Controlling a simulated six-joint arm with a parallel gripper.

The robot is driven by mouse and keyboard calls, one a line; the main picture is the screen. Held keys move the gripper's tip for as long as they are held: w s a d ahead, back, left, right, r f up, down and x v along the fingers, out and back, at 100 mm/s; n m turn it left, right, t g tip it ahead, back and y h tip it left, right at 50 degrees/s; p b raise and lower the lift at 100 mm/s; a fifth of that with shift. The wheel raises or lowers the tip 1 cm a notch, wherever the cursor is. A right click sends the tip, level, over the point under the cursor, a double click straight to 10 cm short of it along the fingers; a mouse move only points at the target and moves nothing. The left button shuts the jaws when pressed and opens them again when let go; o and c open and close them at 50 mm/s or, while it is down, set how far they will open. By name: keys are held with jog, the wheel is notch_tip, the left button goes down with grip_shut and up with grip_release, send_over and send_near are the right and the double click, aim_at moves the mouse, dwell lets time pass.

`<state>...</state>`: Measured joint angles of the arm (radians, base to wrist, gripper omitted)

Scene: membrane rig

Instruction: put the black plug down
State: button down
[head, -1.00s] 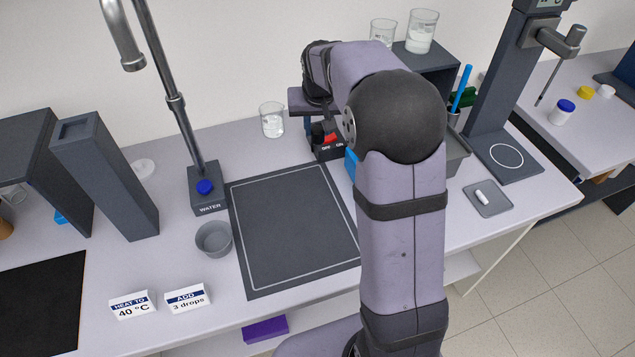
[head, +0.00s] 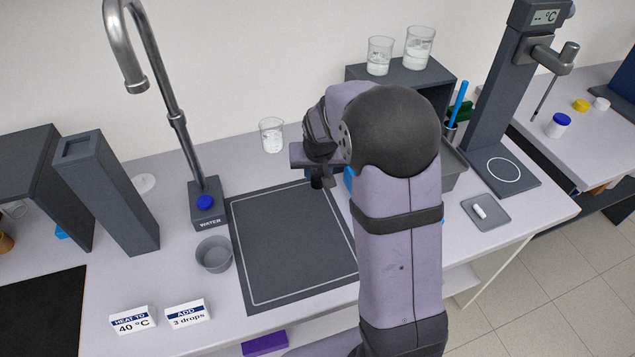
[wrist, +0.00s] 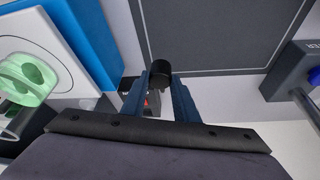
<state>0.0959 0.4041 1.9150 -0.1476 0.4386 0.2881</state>
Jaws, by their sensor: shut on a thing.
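My gripper (wrist: 160,85) is shut on the black plug (wrist: 161,72), whose dark round end sticks out between the two blue-grey fingertips. In the head view the plug (head: 316,182) shows as a small dark piece under my gripper, near the back edge of the dark mat (head: 268,292) with its pale outline. In the wrist view the mat (wrist: 215,35) lies just beyond the plug. I cannot tell the plug's height above the surface. A switch box with a red part (wrist: 148,101) shows partly between the fingers in the wrist view; my arm hides it in the head view.
A water tap base (head: 206,205) and a grey bowl (head: 214,254) stand left of the mat. A beaker (head: 272,135) stands behind it. A blue object (wrist: 80,40) lies beside my gripper. Two sign cards (head: 188,314) stand in front. The mat's visible area is clear.

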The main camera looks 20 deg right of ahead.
aim_at(318, 181)
jog(key=shift+f+p, duration=0.4)
jog(key=shift+f, duration=1.7)
jog(key=shift+f, duration=0.2)
jog(key=c, duration=1.4)
grip_release()
jog(key=shift+r, duration=0.2)
jog(key=shift+r, duration=0.4)
jog(key=b+v, duration=0.2)
jog(key=v, duration=0.9)
jog(key=s+a+f+n+g, duration=0.1)
jog(key=s+f, duration=0.1)
jog(key=s, duration=0.5)
jog(key=s+a+f+n+g, duration=0.1)
jog(key=s+a+f, duration=0.1)
jog(key=s, duration=0.6)
jog(key=s+a+f+n+g+y, duration=0.1)
jog(key=s+a+f+g, duration=0.1)
jog(key=s+f, duration=0.2)
jog(key=shift+s+a+f, duration=0.1)
jog(key=shift+s+f, duration=0.05)
jog(key=shift+s, duration=0.8)
jog(key=shift+s+f, duration=0.1)
jog(key=shift+s, duration=0.85)
